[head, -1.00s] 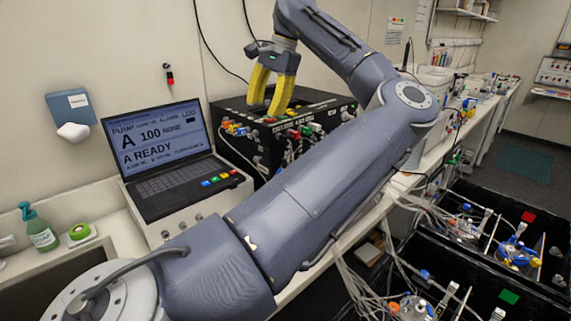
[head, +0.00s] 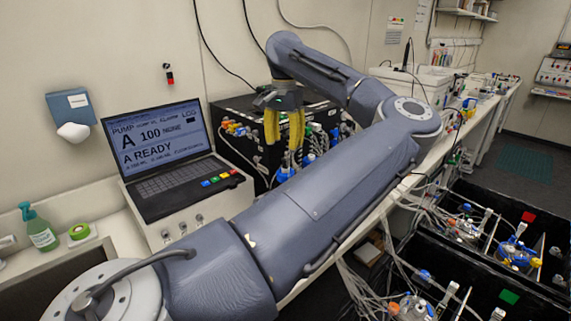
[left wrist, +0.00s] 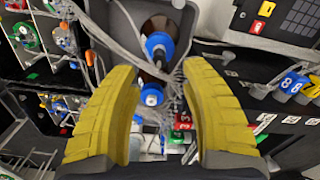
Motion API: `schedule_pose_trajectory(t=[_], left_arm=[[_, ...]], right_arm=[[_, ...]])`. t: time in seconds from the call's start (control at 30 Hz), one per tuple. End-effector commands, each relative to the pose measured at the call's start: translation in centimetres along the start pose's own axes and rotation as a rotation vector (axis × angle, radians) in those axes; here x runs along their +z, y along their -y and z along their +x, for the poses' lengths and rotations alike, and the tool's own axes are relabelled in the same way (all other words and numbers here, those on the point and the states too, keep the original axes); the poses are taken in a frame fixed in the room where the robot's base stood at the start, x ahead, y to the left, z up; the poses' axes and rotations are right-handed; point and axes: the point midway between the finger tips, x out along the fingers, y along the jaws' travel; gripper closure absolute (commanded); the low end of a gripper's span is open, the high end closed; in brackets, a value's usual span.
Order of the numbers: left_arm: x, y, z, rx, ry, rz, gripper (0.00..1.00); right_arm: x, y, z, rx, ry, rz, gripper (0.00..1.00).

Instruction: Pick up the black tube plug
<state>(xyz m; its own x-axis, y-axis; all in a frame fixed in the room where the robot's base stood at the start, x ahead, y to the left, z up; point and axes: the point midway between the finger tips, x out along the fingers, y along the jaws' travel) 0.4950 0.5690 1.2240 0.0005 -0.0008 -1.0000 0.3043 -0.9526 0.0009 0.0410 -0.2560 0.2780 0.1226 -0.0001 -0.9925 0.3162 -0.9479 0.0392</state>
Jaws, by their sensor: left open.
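My left gripper (head: 284,146) hangs in front of the black pump box (head: 232,112), its two yellow fingers pointing down. In the left wrist view the same gripper (left wrist: 158,75) is open with a clear gap between the fingers. Within that gap are two blue-ringed caps (left wrist: 153,94) on brownish bottles, with pale tubing around them. Nothing is held between the fingers. I cannot single out the black tube plug; dark fittings among the tubing are too small to tell apart. My right gripper is not in view.
A laptop (head: 165,150) stands left of the pump box. Coloured connectors and loose tubing crowd the box's front. Black bins (head: 470,285) with vessels and tubes lie at the lower right. A green bottle (head: 40,230) and green tape roll (head: 80,232) stand at the far left.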

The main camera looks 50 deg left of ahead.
Motion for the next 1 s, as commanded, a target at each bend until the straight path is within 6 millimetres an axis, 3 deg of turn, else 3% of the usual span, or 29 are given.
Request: schedule_pose_trajectory(t=[0.37,0.73,1.0], left_arm=[[0.0,0.0,2.3,-0.001,0.001,0.0,0.55],[-0.3,-0.1,6.4,-0.002,0.002,0.0,0.55],[-0.3,-0.1,7.2,-0.001,-0.001,0.0,0.55]], right_arm=[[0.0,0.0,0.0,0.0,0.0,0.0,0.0],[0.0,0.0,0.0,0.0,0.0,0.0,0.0],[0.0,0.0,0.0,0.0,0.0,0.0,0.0]])
